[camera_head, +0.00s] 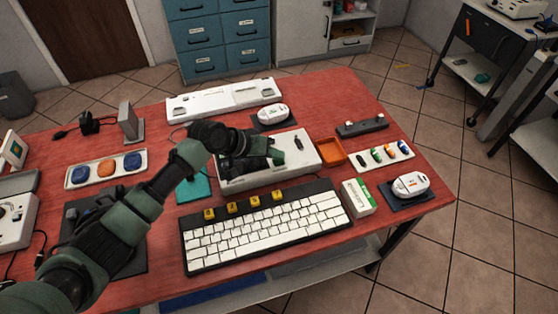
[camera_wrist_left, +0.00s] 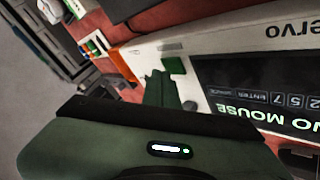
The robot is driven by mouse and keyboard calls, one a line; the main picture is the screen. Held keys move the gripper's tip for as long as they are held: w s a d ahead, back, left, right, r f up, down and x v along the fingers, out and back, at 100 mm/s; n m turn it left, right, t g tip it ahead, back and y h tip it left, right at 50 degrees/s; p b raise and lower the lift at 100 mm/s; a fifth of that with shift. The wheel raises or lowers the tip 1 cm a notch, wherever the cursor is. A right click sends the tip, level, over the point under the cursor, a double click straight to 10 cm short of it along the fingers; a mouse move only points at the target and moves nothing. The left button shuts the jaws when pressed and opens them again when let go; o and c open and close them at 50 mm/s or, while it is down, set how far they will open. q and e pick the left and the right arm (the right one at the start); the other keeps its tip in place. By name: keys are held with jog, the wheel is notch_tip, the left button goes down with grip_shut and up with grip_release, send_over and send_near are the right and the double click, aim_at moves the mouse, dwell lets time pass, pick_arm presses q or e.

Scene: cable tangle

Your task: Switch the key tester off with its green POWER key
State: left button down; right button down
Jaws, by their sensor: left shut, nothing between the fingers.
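The key tester (camera_head: 306,157) is a pale box in the middle of the red table, behind the keyboard. In the left wrist view its front (camera_wrist_left: 215,36) shows a lit dark screen (camera_wrist_left: 255,85) with green text that includes "MOUSE". The green POWER key (camera_wrist_left: 174,65) is a small square beside that screen; my arm seems to hide it in the head view. My left gripper (camera_head: 279,157) is over the tester, shut and empty. Its fingertips (camera_wrist_left: 162,80) are close to the green key in the wrist view; I cannot tell whether they touch it. My right gripper is not in view.
A black keyboard (camera_head: 262,226) with white and yellow keys lies in front of the tester. An orange tray (camera_head: 331,151) and a white-green box (camera_head: 358,197) stand to its right. A white mouse (camera_head: 272,114) is behind it. The table's right front corner has bare room.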

aim_at(276, 163)
pick_arm(q)
jog(key=shift+f, duration=0.45)
dwell(0.4)
jog(key=shift+r+p, duration=0.8)
jog(key=shift+r, duration=0.15)
notch_tip(276, 163, up, 6)
jog(key=p, duration=0.5)
jog(key=shift+f, duration=0.1)
